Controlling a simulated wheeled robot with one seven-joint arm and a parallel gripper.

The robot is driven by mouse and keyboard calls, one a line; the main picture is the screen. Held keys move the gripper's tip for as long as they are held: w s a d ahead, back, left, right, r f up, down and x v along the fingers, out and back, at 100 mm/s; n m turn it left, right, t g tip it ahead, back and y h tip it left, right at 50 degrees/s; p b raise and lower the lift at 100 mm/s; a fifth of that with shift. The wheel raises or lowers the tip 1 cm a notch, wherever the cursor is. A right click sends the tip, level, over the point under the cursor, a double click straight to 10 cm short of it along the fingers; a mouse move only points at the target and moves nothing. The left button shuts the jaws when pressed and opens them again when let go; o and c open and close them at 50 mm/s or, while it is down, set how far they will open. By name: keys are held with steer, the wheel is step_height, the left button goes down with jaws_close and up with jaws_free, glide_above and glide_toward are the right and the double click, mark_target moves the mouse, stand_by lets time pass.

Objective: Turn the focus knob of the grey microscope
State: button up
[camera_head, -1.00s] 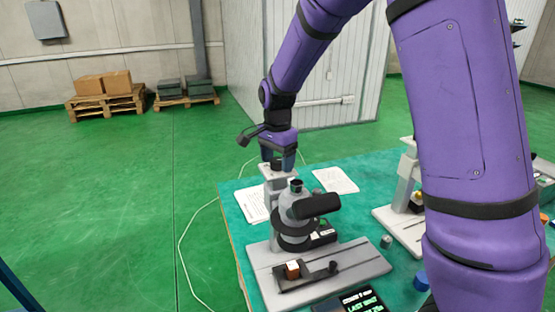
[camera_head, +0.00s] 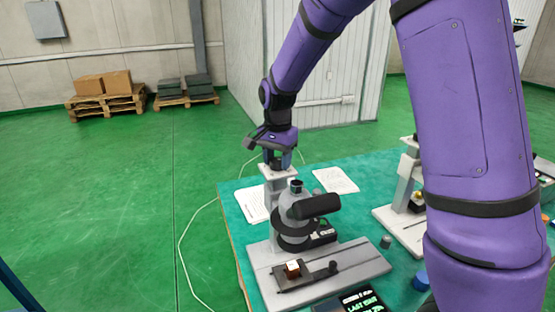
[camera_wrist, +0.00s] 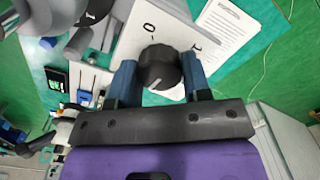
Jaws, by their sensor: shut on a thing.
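The grey microscope (camera_head: 297,207) stands on its flat grey base (camera_head: 350,262) on the green table. Its black focus knob (camera_wrist: 158,62) sits on a light plate (camera_wrist: 137,38) marked 0 and 1, on top of the rear column (camera_head: 279,190). The knob is ribbed, with a white line near its lower edge in the wrist view. My gripper (camera_head: 278,159) points down over the column, its blue fingers on either side of the knob. It is shut on the knob (camera_head: 277,163), which is partly hidden by the fingers in the head view.
Paper sheets (camera_head: 336,180) lie beside the column. A second microscope (camera_head: 402,190) stands to the right, partly behind my arm. A small block (camera_head: 292,268) is on the stage, and a dark display (camera_head: 362,300) lies at the table's front. Floor to the left is clear.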

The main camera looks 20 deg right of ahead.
mark_target(278, 160)
steer(key=n, duration=1.3)
stand_by(0.5)
steer(key=o, duration=0.9)
steer(key=shift+o, duration=0.2)
step_height(278, 160, up, 11)
stand_by(0.4)
